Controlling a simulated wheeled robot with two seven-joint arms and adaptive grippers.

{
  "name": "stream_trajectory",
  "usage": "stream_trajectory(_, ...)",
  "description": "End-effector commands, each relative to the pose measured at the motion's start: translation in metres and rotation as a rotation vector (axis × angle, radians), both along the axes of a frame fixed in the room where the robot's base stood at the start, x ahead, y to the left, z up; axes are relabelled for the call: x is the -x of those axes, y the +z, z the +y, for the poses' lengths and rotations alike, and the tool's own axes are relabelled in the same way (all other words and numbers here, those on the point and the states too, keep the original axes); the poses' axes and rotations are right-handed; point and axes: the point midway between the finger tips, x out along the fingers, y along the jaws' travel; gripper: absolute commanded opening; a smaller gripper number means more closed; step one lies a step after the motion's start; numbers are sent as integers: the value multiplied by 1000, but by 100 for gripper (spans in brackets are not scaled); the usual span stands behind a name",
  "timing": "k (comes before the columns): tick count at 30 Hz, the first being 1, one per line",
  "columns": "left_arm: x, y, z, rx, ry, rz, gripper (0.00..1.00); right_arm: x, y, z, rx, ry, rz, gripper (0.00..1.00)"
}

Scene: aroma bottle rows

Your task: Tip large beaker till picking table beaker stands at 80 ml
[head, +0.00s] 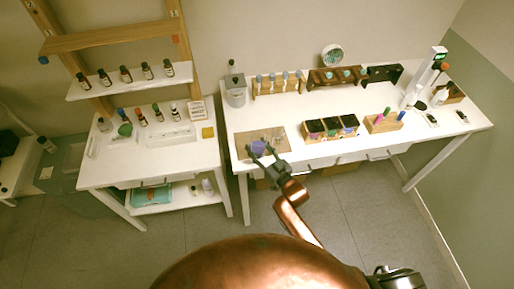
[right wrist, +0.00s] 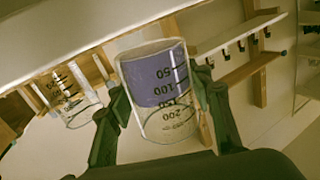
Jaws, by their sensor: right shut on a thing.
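The large beaker (right wrist: 158,95) is clear glass with dark marks from 50 to 200 and holds purple-blue liquid. My right gripper (head: 262,152) is shut around its sides, at the front of the picking table; the purple beaker (head: 258,147) shows between its fingers. In the right wrist view the scene appears upside down, and the liquid edge lies near the 100 to 150 marks. A second marked clear beaker (right wrist: 72,98) stands beside it in that view, apart from it, with no coloured liquid that I can make out. My left gripper is out of view.
A shelf with dark bottles (head: 125,75) is at left.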

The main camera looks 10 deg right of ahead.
Motion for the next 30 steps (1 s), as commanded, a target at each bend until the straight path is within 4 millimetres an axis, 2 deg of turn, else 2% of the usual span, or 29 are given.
stream_trajectory(30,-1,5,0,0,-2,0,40,-7,7,-11,-208,1,127,14)
